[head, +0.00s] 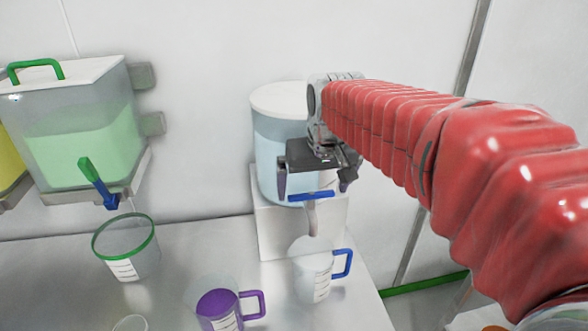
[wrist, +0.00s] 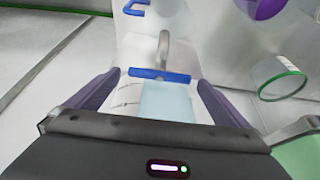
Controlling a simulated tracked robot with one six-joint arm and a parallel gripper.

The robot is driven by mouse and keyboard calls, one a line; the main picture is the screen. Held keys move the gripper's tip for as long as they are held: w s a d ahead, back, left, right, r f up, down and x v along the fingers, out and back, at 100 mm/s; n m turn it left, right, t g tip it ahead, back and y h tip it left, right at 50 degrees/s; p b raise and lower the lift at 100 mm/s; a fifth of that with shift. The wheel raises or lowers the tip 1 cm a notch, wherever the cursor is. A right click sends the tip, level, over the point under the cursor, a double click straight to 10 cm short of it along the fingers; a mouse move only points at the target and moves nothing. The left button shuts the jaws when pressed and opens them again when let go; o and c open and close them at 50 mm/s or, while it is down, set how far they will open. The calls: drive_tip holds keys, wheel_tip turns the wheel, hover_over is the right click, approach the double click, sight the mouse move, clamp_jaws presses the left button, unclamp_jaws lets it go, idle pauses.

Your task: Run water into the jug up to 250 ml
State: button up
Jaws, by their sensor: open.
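The clear jug (head: 312,278) with a blue handle stands upright under the spout (head: 312,220) of the water tank (head: 268,150). I cannot make out a water level in the jug. The tap's blue lever (head: 312,196) lies crosswise above the spout; the lever also shows in the wrist view (wrist: 160,75). My gripper (head: 315,187) is open and empty in front of the tank, close to the lever. In the wrist view, my fingers (wrist: 158,95) stand either side of the lever, which lies slightly beyond their tips. The jug is mostly cut off there; its blue handle shows at the top.
A jug of purple liquid (head: 220,308) stands left of the clear jug. A green-rimmed jug (head: 127,252) is further left, under a green-liquid tank (head: 85,140) with its own tap (head: 97,182). The bench's right edge lies just beyond the clear jug.

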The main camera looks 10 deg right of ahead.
sight(311, 201)
drive_tip(key=shift+x, duration=1.25)
drive_tip(key=shift+c, duration=0.4)
drive_tip(key=c, duration=0.7)
drive_tip(key=shift+d, duration=0.15)
drive_tip(key=shift+c, duration=0.8)
